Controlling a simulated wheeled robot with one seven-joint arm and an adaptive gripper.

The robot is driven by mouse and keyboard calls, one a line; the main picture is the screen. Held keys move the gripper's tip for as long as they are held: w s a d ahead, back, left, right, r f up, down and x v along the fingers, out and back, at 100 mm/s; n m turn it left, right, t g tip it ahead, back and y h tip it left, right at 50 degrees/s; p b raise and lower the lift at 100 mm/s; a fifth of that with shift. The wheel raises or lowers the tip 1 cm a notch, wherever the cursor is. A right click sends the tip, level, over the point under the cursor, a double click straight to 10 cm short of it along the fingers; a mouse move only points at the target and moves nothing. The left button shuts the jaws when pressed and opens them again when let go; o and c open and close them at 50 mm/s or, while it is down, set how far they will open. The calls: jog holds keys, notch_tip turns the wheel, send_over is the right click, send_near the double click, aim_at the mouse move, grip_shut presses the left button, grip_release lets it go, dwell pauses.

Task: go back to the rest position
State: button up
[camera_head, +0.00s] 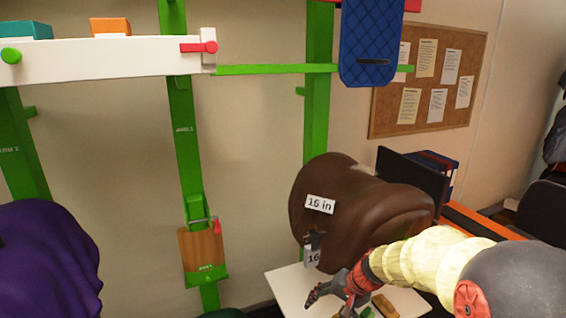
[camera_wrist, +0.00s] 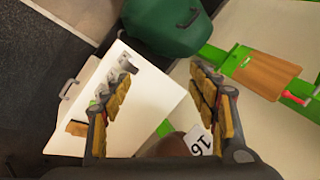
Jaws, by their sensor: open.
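My gripper (camera_head: 340,292) is at the lower right in the head view, low in front of the brown saddle (camera_head: 350,205) and over a white table top (camera_head: 285,285). The saddle carries a "16 in" label. In the wrist view the two fingers of my gripper (camera_wrist: 165,95) are spread wide with nothing between them. A white "16" tag (camera_wrist: 198,140) shows by the right finger, with a little of the brown saddle (camera_wrist: 165,148) beneath it. The white table top (camera_wrist: 150,110) lies below the fingers, with small metal and tan items on it.
Green posts (camera_head: 185,140) stand along the wall, one with a wooden board (camera_head: 200,255). A white beam (camera_head: 100,60) crosses the upper left. A blue quilted pad (camera_head: 368,45) hangs above the saddle. A purple covered shape (camera_head: 45,260) stands at left. A green bin (camera_wrist: 165,25) is beyond the table.

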jog(key=s+d+r+n+h, duration=0.1)
jog(key=s+r, duration=0.4)
jog(key=s, duration=0.5)
jog(key=s+d+r+n+t+h, duration=0.1)
jog(key=s+r, duration=0.4)
jog(key=s, duration=0.5)
jog(key=s+d+r+n+t+h, duration=0.1)
jog(key=s+d+r, duration=0.4)
jog(key=s, duration=0.6)
jog(key=shift+r+n+h, duration=0.55)
jog(key=shift+n+h, duration=0.15)
jog(key=shift+c, duration=0.3)
